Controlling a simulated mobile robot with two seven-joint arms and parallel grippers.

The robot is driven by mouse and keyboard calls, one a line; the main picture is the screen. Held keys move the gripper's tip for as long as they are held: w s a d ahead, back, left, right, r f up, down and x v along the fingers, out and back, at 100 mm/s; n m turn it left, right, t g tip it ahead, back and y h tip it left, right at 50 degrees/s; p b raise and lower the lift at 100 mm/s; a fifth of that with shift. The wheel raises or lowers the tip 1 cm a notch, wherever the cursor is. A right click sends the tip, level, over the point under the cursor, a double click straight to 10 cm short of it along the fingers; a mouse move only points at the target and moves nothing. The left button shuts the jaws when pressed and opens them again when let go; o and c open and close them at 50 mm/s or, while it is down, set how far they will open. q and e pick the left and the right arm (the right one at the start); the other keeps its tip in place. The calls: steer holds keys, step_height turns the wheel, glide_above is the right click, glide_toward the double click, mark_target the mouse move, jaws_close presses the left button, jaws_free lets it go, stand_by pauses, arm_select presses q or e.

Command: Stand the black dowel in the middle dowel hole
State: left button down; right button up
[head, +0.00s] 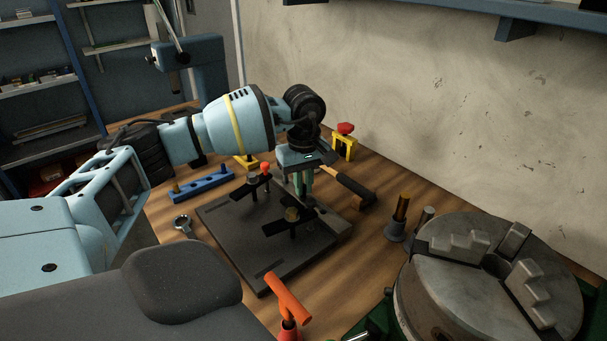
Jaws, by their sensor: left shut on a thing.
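My left gripper (303,194) points down over the dark plate (235,235), its greenish fingers shut on a thin thing. That thing is barely visible between the fingertips; I take it for the black dowel, as no other black dowel shows. A blue block (202,184) lies on the bench to the left of the gripper. My right gripper is not in view.
Black clamps (290,224) stand on the plate near the gripper. A wooden-handled hammer (356,188) and yellow stand (344,147) are behind. A ring-ended tool (182,223) lies left. Upright pins (401,208) and a large chuck (485,280) stand right. An orange-handled tool (288,298) stands in front.

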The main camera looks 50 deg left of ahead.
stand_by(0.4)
arm_select(q)
steer(key=c, duration=1.4)
jaws_free()
steer(key=shift+o, duration=0.5)
steer(key=o, duration=0.3)
steer(key=shift+r, duration=0.1)
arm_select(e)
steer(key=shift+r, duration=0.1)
arm_select(q)
steer(key=shift+r+p, duration=1.45)
steer(key=shift+r, duration=1.45)
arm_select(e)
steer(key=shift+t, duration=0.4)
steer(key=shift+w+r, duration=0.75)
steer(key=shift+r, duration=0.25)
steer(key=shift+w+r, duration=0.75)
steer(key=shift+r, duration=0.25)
